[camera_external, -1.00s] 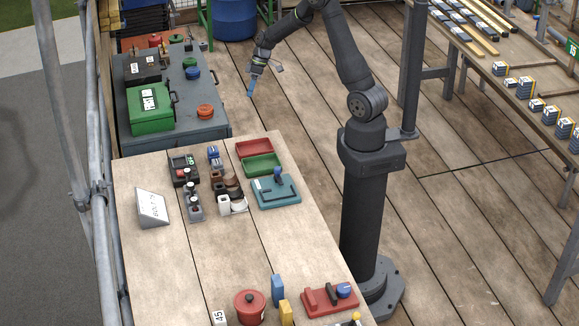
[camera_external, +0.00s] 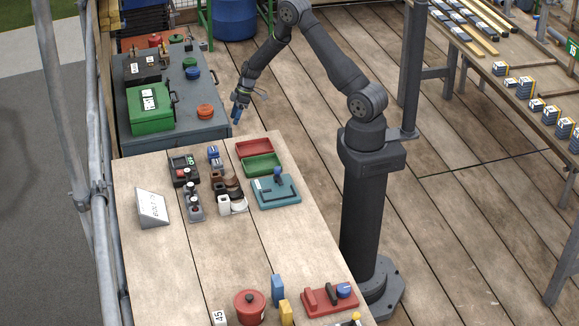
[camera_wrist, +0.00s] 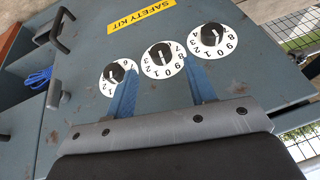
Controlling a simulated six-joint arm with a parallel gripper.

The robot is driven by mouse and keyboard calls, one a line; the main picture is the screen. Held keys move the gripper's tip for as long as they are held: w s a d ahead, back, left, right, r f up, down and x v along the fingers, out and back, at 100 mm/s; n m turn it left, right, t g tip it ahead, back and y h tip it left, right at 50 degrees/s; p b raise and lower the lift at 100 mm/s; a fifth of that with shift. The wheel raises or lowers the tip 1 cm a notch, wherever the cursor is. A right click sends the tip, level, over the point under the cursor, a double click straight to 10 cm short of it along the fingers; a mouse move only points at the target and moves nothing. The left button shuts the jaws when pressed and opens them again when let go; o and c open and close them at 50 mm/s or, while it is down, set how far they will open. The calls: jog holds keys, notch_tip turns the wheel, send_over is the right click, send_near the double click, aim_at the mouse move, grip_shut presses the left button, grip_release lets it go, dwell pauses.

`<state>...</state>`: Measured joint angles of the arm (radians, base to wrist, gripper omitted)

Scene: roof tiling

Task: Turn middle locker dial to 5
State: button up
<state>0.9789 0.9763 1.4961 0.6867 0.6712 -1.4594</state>
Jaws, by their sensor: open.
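In the wrist view the locker's front (camera_wrist: 100,45) carries three black dials on white number discs, below a yellow SAFETY KIT label (camera_wrist: 142,15). The middle dial (camera_wrist: 160,56) lies beyond and between the two blue fingertips. The left dial (camera_wrist: 115,74) is partly behind the left finger, and the right dial (camera_wrist: 213,36) is clear of the right finger. My gripper (camera_wrist: 160,90) is open and empty, apart from the dials. The setting of the middle dial is too small to read surely. In the external view my gripper (camera_external: 237,114) is beside the grey-blue locker (camera_external: 180,135); its dials are hidden there.
A green box (camera_external: 150,110) and a red-orange knob (camera_external: 205,111) are on the locker's top. The wooden table (camera_external: 190,270) in front holds red and green trays and several small devices. A locker handle (camera_wrist: 58,28) sticks out at upper left in the wrist view.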

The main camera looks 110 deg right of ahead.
jog(key=x, duration=0.5)
jog(key=shift+w+f, duration=0.15)
jog(key=shift+f, duration=0.2)
jog(key=c, duration=1)
